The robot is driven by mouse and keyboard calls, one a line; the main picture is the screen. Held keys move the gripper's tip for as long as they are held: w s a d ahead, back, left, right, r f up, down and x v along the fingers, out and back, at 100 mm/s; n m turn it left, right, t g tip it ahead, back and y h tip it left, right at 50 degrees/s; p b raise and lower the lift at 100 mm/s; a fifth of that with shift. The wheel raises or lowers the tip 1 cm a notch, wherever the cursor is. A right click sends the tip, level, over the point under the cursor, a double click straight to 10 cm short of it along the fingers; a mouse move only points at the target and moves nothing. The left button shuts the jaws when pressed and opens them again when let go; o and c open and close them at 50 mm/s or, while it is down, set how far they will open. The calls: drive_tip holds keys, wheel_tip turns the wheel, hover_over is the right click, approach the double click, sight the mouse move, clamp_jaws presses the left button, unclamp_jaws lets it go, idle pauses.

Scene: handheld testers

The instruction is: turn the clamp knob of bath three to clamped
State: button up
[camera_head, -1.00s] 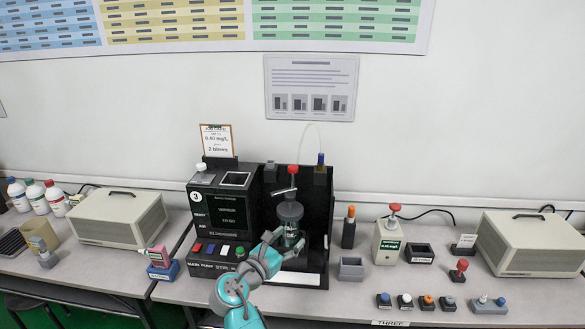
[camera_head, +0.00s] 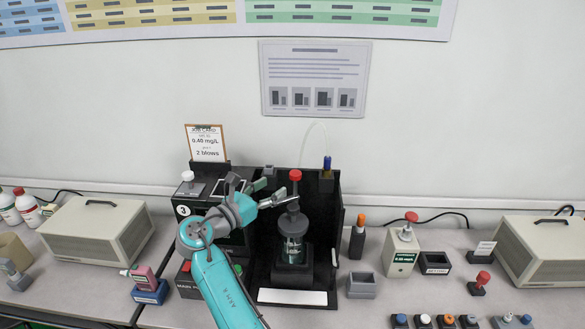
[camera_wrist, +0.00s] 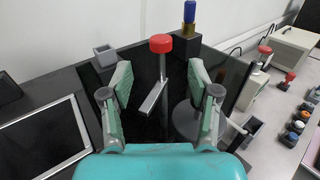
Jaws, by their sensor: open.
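Bath three (camera_head: 325,225) is the black apparatus with a "3" on its left part. A red clamp knob (camera_head: 295,175) stands upright on a thin post, with a flat grey arm (camera_head: 285,201) below it over a dark-topped vessel (camera_head: 291,245). My gripper (camera_head: 272,192) is open and empty, to the left of the knob and slightly lower. In the wrist view the red knob (camera_wrist: 160,43) shows between and beyond my open fingers (camera_wrist: 161,75), apart from both. The grey arm (camera_wrist: 153,97) points toward the lower left there.
A blue-capped part (camera_head: 327,165) stands at the bath's back right corner. To the right are an orange-topped tool (camera_head: 358,236), a grey box (camera_head: 361,286) and a red-topped dispenser (camera_head: 403,247).

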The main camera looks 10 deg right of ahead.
sight(292, 175)
drive_tip(key=x, duration=1)
drive_tip(key=shift+d, duration=0.25)
clamp_jaws()
